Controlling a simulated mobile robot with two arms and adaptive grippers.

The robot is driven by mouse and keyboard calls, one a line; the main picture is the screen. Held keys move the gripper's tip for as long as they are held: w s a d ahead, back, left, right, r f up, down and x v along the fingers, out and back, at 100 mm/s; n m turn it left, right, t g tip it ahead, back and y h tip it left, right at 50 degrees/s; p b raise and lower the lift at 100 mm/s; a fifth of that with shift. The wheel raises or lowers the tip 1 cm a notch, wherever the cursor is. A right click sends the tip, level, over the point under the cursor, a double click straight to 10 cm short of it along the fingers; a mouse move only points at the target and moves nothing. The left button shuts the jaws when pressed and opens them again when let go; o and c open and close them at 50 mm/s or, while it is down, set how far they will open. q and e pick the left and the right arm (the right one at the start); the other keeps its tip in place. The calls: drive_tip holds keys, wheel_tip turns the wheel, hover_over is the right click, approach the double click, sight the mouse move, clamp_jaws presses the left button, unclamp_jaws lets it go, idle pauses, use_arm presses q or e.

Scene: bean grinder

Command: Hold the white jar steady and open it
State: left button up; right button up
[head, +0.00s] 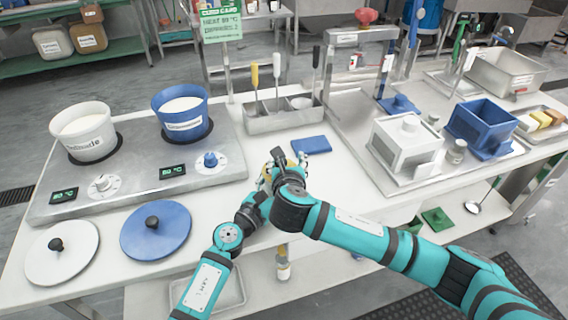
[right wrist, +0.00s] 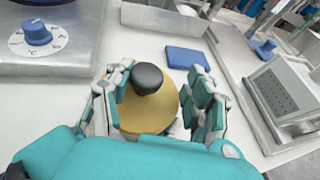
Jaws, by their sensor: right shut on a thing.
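A round yellow lid (right wrist: 150,108) with a black knob (right wrist: 148,79) shows between the fingers of my right gripper (right wrist: 163,98) in the right wrist view. The fingers close on it from both sides. In the head view my right gripper (head: 281,168) is over the counter in front of the utensil holder and covers most of the lid. The white jar's body is hidden beneath the lid and the arms. My left arm reaches in to the same spot, its gripper (head: 262,190) low beside the right wrist. Its fingers are too hidden to judge.
A blue flat block (head: 311,145) lies just right of the grippers. A hotplate (head: 225,160) with a white pot (head: 84,130) and a blue pot (head: 182,112) stands left. A white lid (head: 62,252) and a blue lid (head: 156,231) lie in front. A white grinder (head: 405,145) stands right.

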sight(286, 160)
use_arm(q)
drive_tip(key=shift+s+d, duration=0.2)
drive_tip(key=shift+d, duration=0.3)
use_arm(e)
drive_tip(key=shift+s+a, duration=0.15)
drive_tip(key=shift+a, duration=0.25)
drive_tip(key=shift+r, duration=0.5)
use_arm(q)
drive_tip(key=shift+w+a, duration=0.15)
drive_tip(key=shift+a, duration=0.05)
use_arm(e)
drive_tip(key=shift+d+r, duration=0.25)
drive_tip(key=shift+r, duration=0.35)
drive_tip(key=shift+r, duration=0.1)
use_arm(q)
drive_tip(key=shift+a, duration=0.1)
use_arm(e)
drive_tip(key=shift+r, duration=1.9)
use_arm(q)
drive_tip(key=o, duration=1.5)
drive_tip(key=shift+o, duration=0.2)
